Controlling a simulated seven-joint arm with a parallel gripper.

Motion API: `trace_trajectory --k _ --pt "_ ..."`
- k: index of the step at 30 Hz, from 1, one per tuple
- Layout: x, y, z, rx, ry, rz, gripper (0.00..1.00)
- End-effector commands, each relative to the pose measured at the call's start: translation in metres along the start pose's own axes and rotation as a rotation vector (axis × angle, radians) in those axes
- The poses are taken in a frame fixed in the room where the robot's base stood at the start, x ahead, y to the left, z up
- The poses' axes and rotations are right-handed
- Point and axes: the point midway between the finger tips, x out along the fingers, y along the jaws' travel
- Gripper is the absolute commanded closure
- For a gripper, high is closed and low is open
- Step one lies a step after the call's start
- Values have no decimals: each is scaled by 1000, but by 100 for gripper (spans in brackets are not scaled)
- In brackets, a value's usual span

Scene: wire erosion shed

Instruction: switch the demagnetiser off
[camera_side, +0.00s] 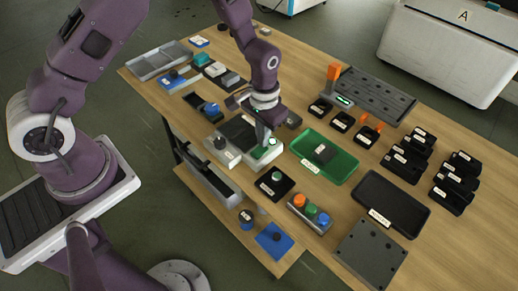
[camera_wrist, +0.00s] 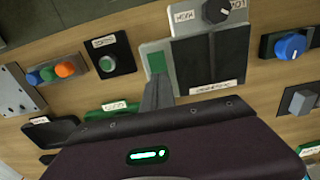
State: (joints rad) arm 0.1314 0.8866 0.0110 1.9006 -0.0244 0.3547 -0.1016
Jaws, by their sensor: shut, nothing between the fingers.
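The demagnetiser (camera_side: 236,131) is a pale grey box with a dark split plate on top; it also shows in the wrist view (camera_wrist: 193,62). A dark round knob (camera_wrist: 217,10) with labels beside it sits at one end. A green switch (camera_wrist: 156,62) sits on a pale panel beside the plate; it also shows in the side view (camera_side: 272,141). My gripper (camera_side: 264,143) is shut and empty, pointing down at that switch. In the wrist view its fingertips (camera_wrist: 159,78) are right at the switch's edge and cover part of it. I cannot tell whether they touch.
A black box with a green button (camera_side: 275,178) and a box with orange, green and blue buttons (camera_side: 310,213) stand nearby. A green tray (camera_side: 342,171) lies right of my gripper. A blue knob unit (camera_wrist: 290,45) stands on the demagnetiser's other side.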

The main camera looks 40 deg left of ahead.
Motion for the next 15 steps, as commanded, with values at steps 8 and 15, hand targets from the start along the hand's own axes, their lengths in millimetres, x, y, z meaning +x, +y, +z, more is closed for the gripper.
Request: trace_trajectory --k 8,15 --pt "4 0 0 0 1 0 100" --pt "8 0 0 0 0 0 100"
